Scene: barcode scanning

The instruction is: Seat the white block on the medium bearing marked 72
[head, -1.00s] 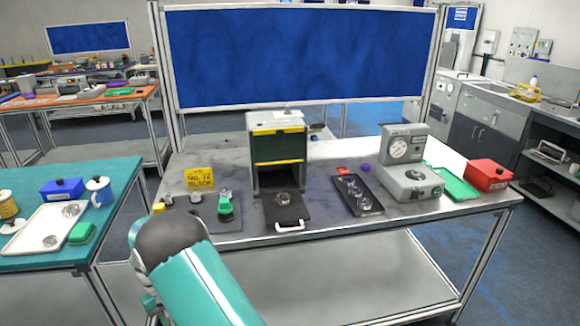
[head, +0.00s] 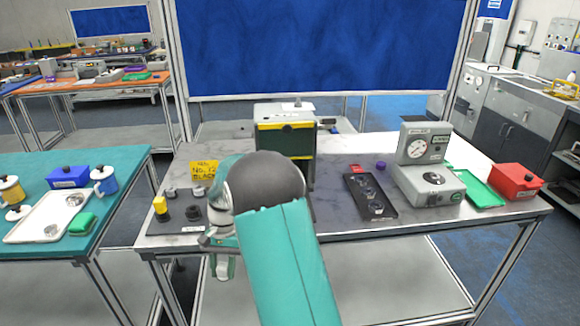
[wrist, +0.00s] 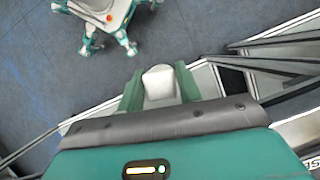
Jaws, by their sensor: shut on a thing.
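In the wrist view my gripper (wrist: 160,74) is shut on the white block (wrist: 158,88), which sits between the two green fingers. Beneath it are dark blue floor and a table edge. In the head view my arm crosses the middle of the bench, and the held block cannot be made out. Several round metal rings lie in the black tray (head: 350,182) on the right of the bench. No marking 72 is readable on any of them, so I cannot tell which is the medium bearing. My arm hides the area in front of the grey-and-yellow cabinet.
A yellow sign (head: 205,178) reading "NO. 72 BLACK" stands behind a yellow piece (head: 160,208) and a black round part (head: 193,213). The cabinet (head: 284,112) is at the back. A dial gauge box (head: 430,185), green tray (head: 485,193) and red box (head: 516,182) stand right.

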